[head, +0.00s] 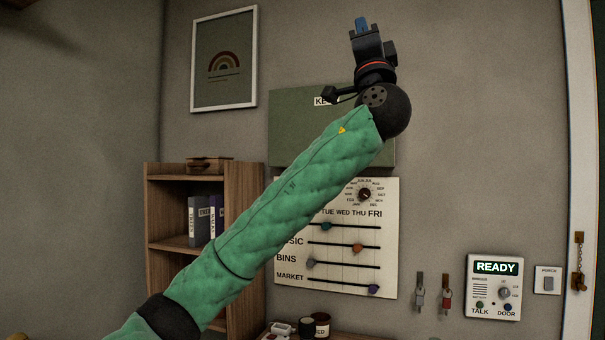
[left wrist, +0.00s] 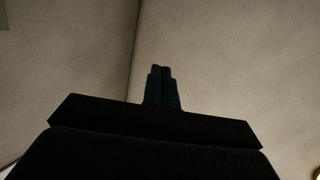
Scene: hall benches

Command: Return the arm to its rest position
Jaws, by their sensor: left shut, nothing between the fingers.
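My left arm, in a green quilted sleeve (head: 275,205), comes in from the lower left of the head view and reaches up to the right. My left gripper (head: 361,24) is at its upper end, pointing up, in front of the wall and above the green key box. In the left wrist view the fingers (left wrist: 161,86) are together with nothing between them, against bare wall and a corner. My right gripper is in neither view.
A wooden shelf (head: 153,205) with binders stands left behind the arm. The green box (head: 300,140) and a slider board (head: 335,270) hang behind it. A panel reading READY (head: 494,287), two hanging keys (head: 446,294) and a door chain (head: 578,262) are at right. Jars (head: 321,325) stand below.

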